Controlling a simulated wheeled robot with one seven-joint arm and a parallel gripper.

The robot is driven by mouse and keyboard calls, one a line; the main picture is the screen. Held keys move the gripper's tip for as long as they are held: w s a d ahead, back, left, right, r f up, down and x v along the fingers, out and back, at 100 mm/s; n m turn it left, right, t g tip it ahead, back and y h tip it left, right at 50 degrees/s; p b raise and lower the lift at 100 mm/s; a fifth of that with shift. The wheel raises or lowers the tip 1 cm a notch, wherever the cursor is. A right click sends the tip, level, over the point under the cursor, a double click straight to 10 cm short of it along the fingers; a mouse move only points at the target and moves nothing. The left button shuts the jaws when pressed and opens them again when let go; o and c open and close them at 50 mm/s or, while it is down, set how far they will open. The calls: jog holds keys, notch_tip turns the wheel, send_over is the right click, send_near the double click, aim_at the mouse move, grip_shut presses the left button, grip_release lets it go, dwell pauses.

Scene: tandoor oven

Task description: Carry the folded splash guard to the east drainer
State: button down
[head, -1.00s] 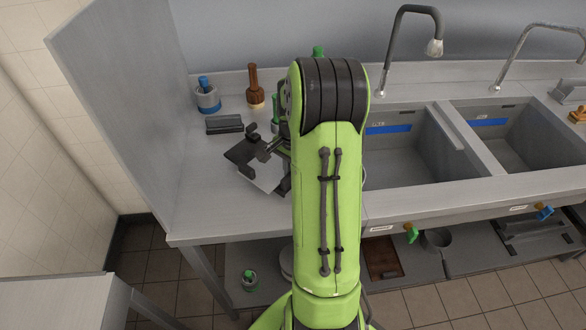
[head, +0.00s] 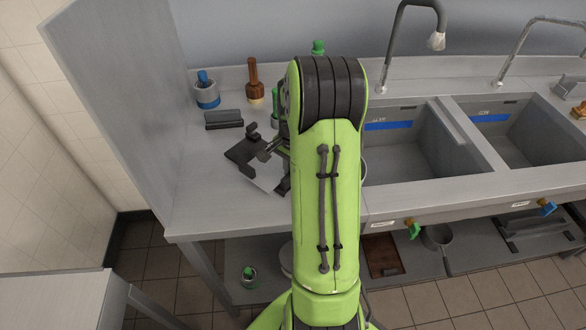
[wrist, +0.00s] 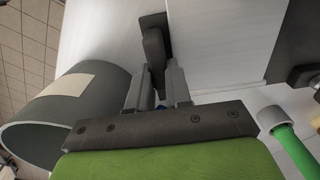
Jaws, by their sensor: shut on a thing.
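The dark grey folded piece that I take for the splash guard (head: 240,154) is at the left end of the steel counter in the head view. My gripper (head: 265,154) is at its right side, partly hidden by my green arm. In the wrist view my gripper (wrist: 160,80) has its two fingers closed on the upright dark handle (wrist: 154,47) of this piece. Whether its underside touches the counter cannot be told. The drainer cannot be made out with certainty.
A grey-blue pot (head: 207,95), a brown wooden-handled tool (head: 253,82) and a dark block (head: 224,119) stand behind the piece. Sinks (head: 410,145) with taps lie to the right. A tall side panel (head: 125,100) closes the left. The counter's front left (head: 205,205) is clear.

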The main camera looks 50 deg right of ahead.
jog(key=shift+w+f, duration=0.1)
jog(key=shift+f, duration=0.05)
jog(key=c, duration=1)
grip_release()
jog(key=shift+c, duration=0.2)
jog(key=shift+o, duration=0.4)
notch_tip(320, 180, up, 16)
jog(key=p, duration=0.3)
jog(key=shift+f, duration=0.1)
